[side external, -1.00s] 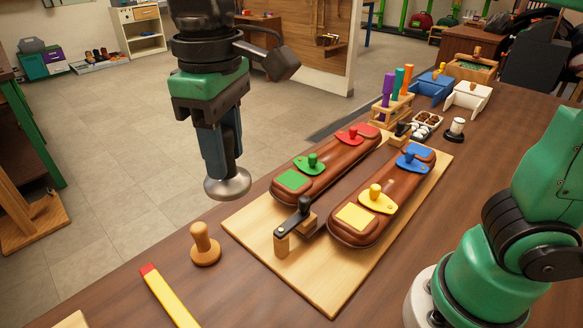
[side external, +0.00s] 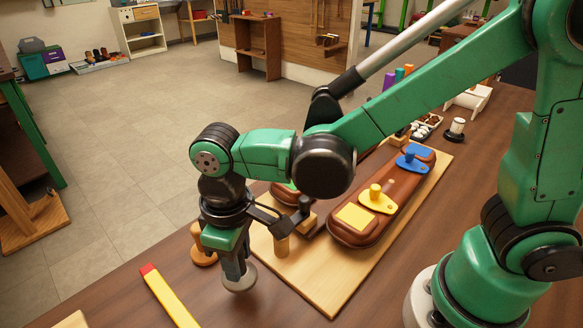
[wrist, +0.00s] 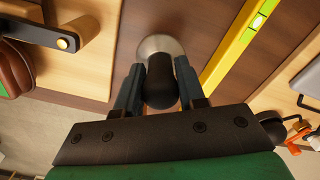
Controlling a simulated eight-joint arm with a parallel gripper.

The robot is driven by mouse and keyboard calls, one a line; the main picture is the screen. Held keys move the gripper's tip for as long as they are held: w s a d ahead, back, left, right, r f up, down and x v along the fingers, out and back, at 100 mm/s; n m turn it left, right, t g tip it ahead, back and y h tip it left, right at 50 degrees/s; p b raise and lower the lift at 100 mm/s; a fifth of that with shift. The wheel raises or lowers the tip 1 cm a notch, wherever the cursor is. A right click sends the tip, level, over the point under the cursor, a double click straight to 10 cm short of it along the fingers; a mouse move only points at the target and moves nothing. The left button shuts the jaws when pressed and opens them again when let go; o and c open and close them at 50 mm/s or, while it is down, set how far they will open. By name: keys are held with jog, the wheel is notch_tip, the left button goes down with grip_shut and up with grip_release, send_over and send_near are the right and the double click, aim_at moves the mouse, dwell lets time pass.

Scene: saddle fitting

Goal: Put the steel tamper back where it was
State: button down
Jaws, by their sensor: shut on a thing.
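The steel tamper, with a round steel base and a dark handle, is in my gripper (side external: 236,268). Its steel base (side external: 241,281) hangs just below the fingers, low over the brown table, between the wooden board and the yellow bar. I cannot tell whether it touches the table. In the wrist view, the fingers of my gripper (wrist: 161,92) close on both sides of the tamper's dark handle (wrist: 160,72), with the steel base beyond it.
The wooden board (side external: 322,285) with brown padded pieces (side external: 345,232) lies right of the tamper. A yellow bar with a red end (side external: 170,298) lies to the left. A wooden knob (side external: 203,257) stands close behind my gripper, partly hidden. Bare table (side external: 255,312) shows in front.

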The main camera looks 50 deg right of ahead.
jog(key=shift+f, duration=1.8)
jog(key=shift+f, duration=0.1)
jog(key=c, duration=0.5)
grip_release()
notch_tip(320, 180, up, 12)
jog(key=shift+f, duration=0.1)
jog(key=shift+d, duration=0.2)
jog(key=d+m+t, duration=0.2)
jog(key=d, duration=0.3)
jog(key=d+m+t, duration=0.2)
jog(key=d, duration=0.3)
jog(key=d+f+m+t, duration=0.1)
jog(key=d+t, duration=0.2)
jog(key=d, duration=0.3)
jog(key=shift+s+m, duration=0.1)
jog(key=shift+m, duration=0.3)
